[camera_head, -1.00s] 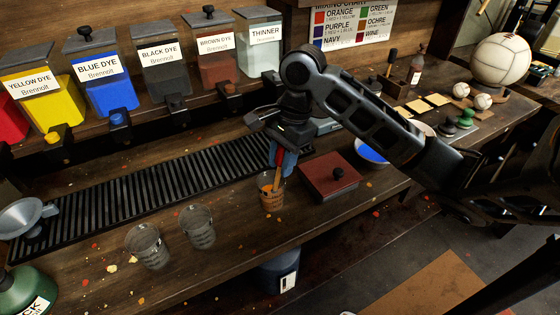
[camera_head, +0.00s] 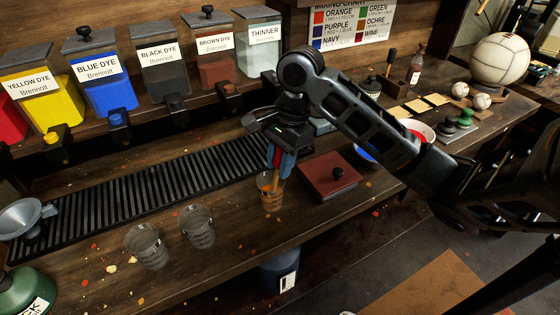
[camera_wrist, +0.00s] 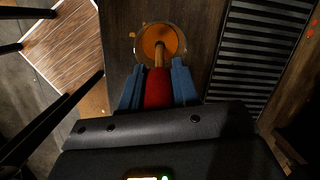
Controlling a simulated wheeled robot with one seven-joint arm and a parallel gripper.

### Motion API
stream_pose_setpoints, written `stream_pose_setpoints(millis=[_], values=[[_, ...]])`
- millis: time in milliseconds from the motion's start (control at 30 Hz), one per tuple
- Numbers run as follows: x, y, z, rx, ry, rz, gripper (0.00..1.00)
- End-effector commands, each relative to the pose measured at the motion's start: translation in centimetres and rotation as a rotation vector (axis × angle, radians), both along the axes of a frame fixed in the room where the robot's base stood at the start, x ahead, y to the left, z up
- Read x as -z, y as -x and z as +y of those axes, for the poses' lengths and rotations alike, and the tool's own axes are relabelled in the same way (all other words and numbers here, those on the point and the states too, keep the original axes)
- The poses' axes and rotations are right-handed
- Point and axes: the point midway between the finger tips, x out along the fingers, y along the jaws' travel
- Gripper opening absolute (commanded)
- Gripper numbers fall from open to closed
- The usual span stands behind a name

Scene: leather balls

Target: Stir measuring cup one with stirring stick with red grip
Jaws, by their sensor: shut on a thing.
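My gripper (camera_head: 280,162) is shut on the red grip of the stirring stick; the grip (camera_wrist: 158,88) shows between the blue fingers in the wrist view. The stick's wooden shaft (camera_wrist: 159,56) reaches down into a cup of orange liquid (camera_wrist: 176,38). In the head view this measuring cup (camera_head: 271,200) stands on the bench below my gripper. Two clear, empty-looking measuring cups stand to its left, one nearer (camera_head: 148,247) and one farther (camera_head: 197,227). I cannot tell which cup is number one.
A black slatted grate (camera_head: 130,192) lies behind the cups. Dye containers (camera_head: 110,82) line the back. A funnel (camera_head: 24,217) is at far left.

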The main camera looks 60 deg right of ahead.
Motion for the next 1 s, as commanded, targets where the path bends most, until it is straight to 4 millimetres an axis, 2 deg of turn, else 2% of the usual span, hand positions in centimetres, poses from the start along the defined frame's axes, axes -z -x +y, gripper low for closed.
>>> stream_pose_setpoints(millis=[367, 1000], values=[[-0.1, -0.1, 0.0, 0.001, 0.001, 0.000, 0.00], [-4.6, 0.4, -0.7, 0.001, 0.003, -0.001, 0.00]])
